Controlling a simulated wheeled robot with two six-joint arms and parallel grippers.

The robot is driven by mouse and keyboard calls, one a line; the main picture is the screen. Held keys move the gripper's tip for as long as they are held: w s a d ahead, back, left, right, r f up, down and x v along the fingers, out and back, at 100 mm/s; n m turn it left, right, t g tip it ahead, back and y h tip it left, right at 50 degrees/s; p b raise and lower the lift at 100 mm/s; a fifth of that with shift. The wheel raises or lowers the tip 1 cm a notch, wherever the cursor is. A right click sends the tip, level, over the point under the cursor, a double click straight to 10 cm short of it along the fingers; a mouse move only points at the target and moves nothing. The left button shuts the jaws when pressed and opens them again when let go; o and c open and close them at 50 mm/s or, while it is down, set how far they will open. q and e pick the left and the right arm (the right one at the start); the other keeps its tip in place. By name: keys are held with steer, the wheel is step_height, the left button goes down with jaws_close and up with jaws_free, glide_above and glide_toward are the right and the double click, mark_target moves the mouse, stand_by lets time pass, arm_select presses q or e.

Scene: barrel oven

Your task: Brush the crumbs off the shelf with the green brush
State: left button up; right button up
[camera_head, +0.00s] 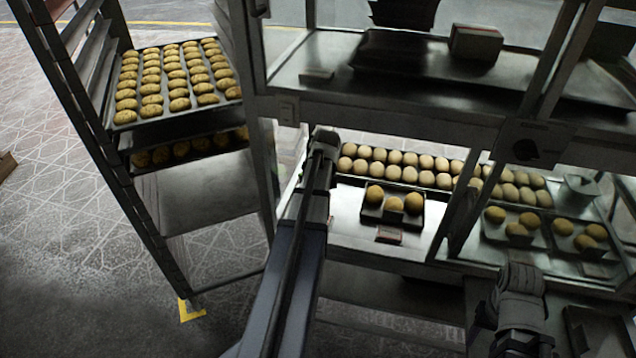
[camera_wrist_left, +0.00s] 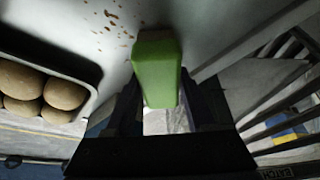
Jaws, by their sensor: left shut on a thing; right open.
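My left gripper (camera_wrist_left: 160,115) is shut on the green brush (camera_wrist_left: 157,68), whose green block shows between the fingers in the left wrist view. The crumbs (camera_wrist_left: 112,28) are small brown flecks scattered on the pale grey shelf (camera_wrist_left: 195,22), just beyond and left of the brush. Whether the brush touches the shelf is hard to tell. In the head view my left arm reaches to the left end of the display case, and I cannot make out the brush or crumbs. My right gripper (camera_head: 516,312) is open, low at the right, in front of the case.
A tray of pale buns (camera_head: 405,168) lies at the back of the shelf, with a small tray of rolls (camera_head: 392,212) in front. A tall rack with a tray of buns (camera_head: 165,82) stands left. The case's uprights and upper deck (camera_head: 420,118) bound the space.

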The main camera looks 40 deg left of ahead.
arm_select(q)
steer(key=shift+s+a, duration=0.1)
steer(key=shift+a, duration=0.1)
steer(key=shift+f, duration=0.15)
steer(key=shift+d, duration=0.15)
steer(key=shift+w+d, duration=0.45)
steer(key=shift+d, duration=0.4)
steer(key=shift+w+d, duration=0.45)
steer(key=shift+d, duration=0.4)
